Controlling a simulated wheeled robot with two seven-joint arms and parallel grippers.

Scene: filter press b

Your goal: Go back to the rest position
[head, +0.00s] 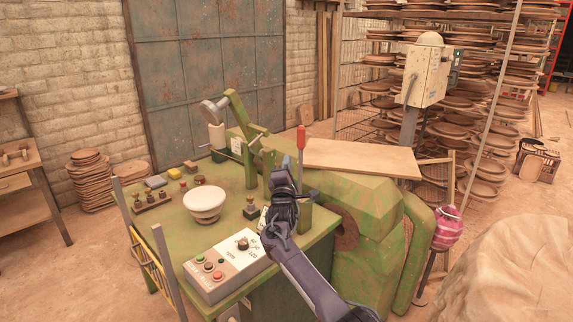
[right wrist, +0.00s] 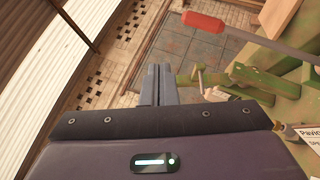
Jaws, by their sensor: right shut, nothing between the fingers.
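My right gripper (head: 284,181) is over the near right part of the green press table, beside the lever with the red handle (head: 301,137). In the right wrist view its two fingers (right wrist: 158,86) are together with nothing between them. The red handle (right wrist: 203,22) shows there above and to the right of the fingers, apart from them. My left gripper is in neither view.
The green press (head: 375,210) carries a wooden board (head: 362,157) on top. A white bowl (head: 204,203), a control box (head: 228,264) with buttons and small stamps (head: 151,199) stand on its table. Racks of plates (head: 475,110) stand behind.

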